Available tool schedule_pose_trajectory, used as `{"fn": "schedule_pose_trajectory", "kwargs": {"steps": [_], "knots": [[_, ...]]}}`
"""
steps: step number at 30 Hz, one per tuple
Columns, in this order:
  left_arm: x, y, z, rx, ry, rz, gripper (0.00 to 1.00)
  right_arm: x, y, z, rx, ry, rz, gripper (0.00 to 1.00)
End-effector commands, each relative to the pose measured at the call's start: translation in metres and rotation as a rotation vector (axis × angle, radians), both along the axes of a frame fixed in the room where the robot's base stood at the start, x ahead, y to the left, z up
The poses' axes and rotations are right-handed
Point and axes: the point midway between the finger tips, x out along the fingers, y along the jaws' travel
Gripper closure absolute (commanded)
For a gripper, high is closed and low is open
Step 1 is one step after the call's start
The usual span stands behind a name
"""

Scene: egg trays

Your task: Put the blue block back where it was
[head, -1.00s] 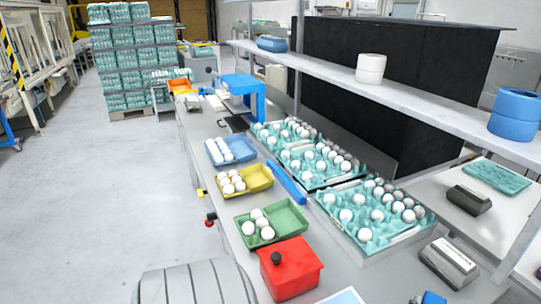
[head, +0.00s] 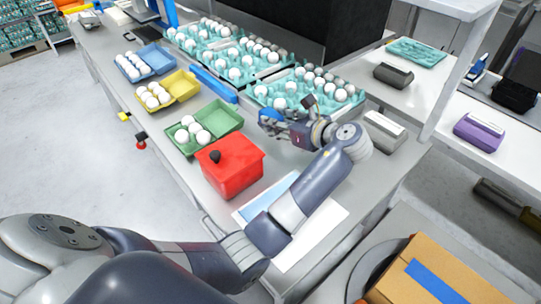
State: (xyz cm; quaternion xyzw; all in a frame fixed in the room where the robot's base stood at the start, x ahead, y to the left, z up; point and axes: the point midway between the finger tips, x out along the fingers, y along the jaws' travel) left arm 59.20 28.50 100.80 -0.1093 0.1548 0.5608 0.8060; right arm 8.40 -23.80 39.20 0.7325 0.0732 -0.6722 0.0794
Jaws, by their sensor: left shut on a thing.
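My left gripper (head: 284,123) reaches over the table from the lower left, its arm bent across the front. It is shut on the blue block (head: 269,115), a small blue piece partly hidden by the fingers. The block is beside the front edge of the nearest teal egg tray (head: 262,102), right of the open green carton (head: 225,118) with white eggs. I cannot tell whether it touches the table. My right gripper is not in view.
A red box (head: 240,170) with a dark knob stands in front of the green carton. Yellow (head: 182,84) and blue (head: 157,56) egg cartons lie farther back, beside a long blue bar (head: 213,83). A grey device (head: 384,128) lies right of the gripper.

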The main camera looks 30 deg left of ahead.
Motion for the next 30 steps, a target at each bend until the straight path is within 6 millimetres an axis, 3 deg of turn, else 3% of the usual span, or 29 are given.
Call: {"fn": "schedule_pose_trajectory", "kwargs": {"steps": [9,22,30], "knots": [[0.002,0.002,-0.048,0.003,0.006,0.017,0.93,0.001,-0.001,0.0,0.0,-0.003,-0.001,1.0],[0.002,0.002,-0.096,0.003,0.006,0.016,0.93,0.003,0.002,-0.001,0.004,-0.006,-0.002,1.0],[0.003,0.001,-0.101,0.001,0.0,0.015,0.93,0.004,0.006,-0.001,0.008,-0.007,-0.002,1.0]]}}
